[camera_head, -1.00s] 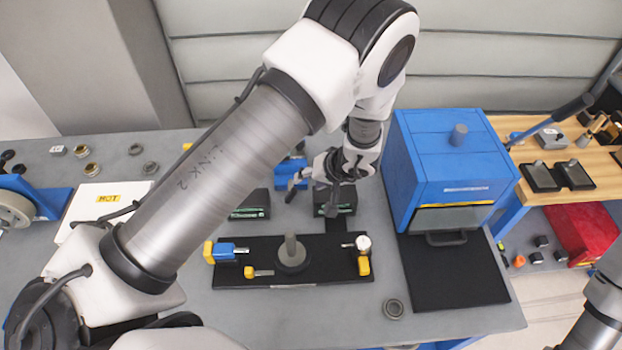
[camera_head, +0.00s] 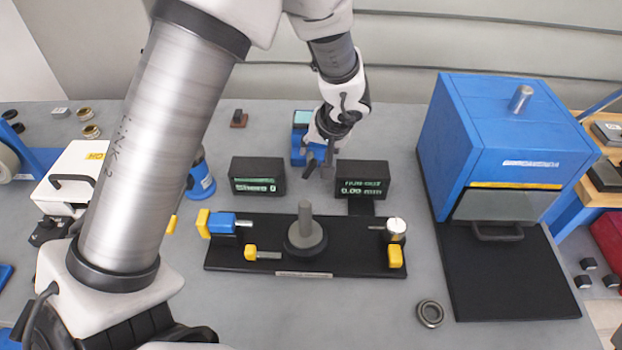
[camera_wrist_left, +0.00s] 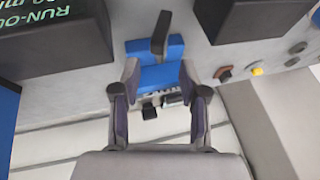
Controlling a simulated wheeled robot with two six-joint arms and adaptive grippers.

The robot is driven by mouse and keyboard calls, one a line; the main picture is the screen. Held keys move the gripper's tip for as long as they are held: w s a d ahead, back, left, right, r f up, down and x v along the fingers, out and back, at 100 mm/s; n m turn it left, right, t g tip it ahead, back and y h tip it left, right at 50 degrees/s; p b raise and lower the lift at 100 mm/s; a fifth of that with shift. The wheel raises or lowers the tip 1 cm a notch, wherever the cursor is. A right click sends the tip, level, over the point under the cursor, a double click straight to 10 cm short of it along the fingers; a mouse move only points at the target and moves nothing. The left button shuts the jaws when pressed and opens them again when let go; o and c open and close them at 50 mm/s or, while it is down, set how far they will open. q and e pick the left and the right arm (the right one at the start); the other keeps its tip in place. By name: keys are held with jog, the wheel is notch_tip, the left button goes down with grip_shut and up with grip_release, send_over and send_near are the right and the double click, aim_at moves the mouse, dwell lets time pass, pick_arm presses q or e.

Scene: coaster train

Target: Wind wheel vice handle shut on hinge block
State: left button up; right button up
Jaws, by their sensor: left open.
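A blue vice (camera_head: 300,150) stands behind the two dark display boxes, partly covered by my left gripper (camera_head: 318,168). The gripper is open, pointing down close to the vice. In the left wrist view the vice (camera_wrist_left: 160,75) lies beyond and between the spread fingers (camera_wrist_left: 159,82). A dark upright bar (camera_wrist_left: 161,32), possibly its handle, rises at its far side, clear of the fingertips. I see nothing held between the fingers. I cannot make out the wheel handle clearly. A hinge block in the jaws cannot be identified. My right gripper is out of view.
The display boxes (camera_head: 258,175) and (camera_head: 362,178) stand just in front of the vice. A black gauge fixture (camera_head: 340,260) with a central post lies nearer. A blue oven-like box (camera_head: 490,135) stands at right. A small brown piece (camera_head: 238,119) lies left of the vice.

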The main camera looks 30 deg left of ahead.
aim_at(310, 158)
pick_arm(q)
jog(key=b+x, duration=0.2)
jog(key=x, duration=0.5)
jog(key=shift+w+a+f, duration=0.1)
jog(key=shift+a+f, duration=0.1)
jog(key=shift+r, duration=0.1)
jog(key=shift+c, duration=0.6)
grip_shut()
